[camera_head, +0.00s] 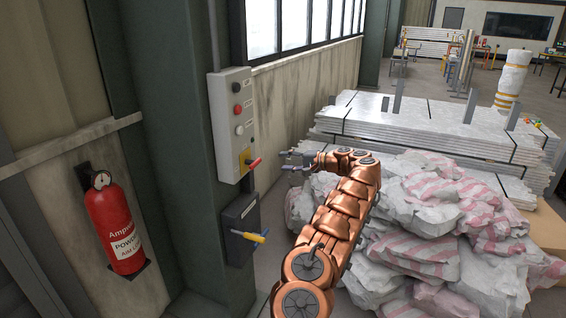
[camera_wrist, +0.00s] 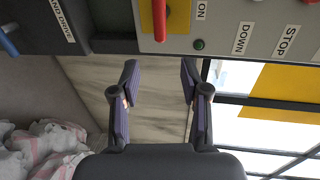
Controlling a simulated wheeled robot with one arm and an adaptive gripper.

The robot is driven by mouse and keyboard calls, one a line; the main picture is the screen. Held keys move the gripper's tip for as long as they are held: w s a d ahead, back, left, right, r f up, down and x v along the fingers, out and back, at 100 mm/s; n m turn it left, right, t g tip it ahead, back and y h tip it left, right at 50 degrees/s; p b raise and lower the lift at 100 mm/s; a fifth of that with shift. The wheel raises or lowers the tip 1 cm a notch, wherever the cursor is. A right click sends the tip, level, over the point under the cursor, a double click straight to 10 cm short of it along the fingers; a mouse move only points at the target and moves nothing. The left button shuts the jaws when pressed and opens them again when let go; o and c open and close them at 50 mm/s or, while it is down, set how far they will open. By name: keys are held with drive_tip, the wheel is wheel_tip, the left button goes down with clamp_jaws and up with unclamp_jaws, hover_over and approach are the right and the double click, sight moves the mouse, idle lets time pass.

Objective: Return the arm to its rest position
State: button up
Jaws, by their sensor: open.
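My copper arm (camera_head: 340,215) reaches up from the bottom of the head view, bent to the left at its far end. My gripper (camera_head: 286,160) points left toward the control box (camera_head: 232,120) on the green column, close to its red lever (camera_head: 254,163). In the wrist view, my gripper (camera_wrist: 160,90) is open, with its two fingers apart and nothing between them. The red lever (camera_wrist: 159,20) shows beyond the fingertips, on a yellow plate. I cannot tell the exact gap to it.
A dark box (camera_head: 240,228) with a yellow-handled lever sits below the control box. A red fire extinguisher (camera_head: 115,225) hangs at left. White and pink sacks (camera_head: 430,225) are piled right of my arm, before stacked metal sheets (camera_head: 420,125).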

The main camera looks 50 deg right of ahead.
idle(0.5)
